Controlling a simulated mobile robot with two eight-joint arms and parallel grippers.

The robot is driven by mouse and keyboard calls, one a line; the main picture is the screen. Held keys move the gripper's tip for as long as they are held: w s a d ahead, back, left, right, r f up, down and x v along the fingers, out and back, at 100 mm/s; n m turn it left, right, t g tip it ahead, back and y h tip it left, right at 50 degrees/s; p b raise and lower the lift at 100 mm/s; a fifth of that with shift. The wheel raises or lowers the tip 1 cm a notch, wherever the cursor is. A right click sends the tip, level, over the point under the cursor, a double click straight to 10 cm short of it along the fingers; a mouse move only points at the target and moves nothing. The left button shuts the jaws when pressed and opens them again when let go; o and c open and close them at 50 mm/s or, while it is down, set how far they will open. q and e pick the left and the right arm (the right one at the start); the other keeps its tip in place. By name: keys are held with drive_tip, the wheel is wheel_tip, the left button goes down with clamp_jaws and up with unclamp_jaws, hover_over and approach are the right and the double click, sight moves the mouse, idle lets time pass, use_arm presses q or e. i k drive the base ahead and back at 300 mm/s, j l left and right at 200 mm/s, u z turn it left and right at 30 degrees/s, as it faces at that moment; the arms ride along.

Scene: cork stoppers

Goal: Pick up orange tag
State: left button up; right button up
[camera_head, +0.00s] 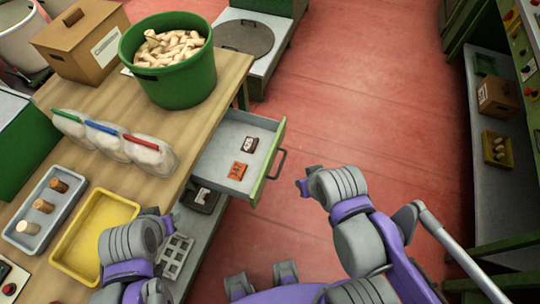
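The orange tag (238,171) lies flat in an open drawer (222,150) that sticks out from under the wooden table. My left gripper (172,222) is at the table's right edge, beside the yellow tray and below the drawer in the picture. Neither gripper visibly touches the tag. The fingers are small and partly hidden, so their opening is unclear.
The wooden table (130,85) carries a green tub of corks (180,80), a cardboard box (85,40), clear bags (115,142), a grey tray of corks (60,180) and a yellow tray (95,232). A drawer handle (279,163) sticks out to the right. The red floor is clear.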

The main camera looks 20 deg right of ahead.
sight(237, 171)
drive_tip(key=k+u, duration=0.1)
drive_tip(key=u, duration=0.25)
drive_tip(key=k+u, duration=0.15)
drive_tip(key=u, duration=0.2)
drive_tip(key=k+u, duration=0.1)
drive_tip(key=u, duration=0.25)
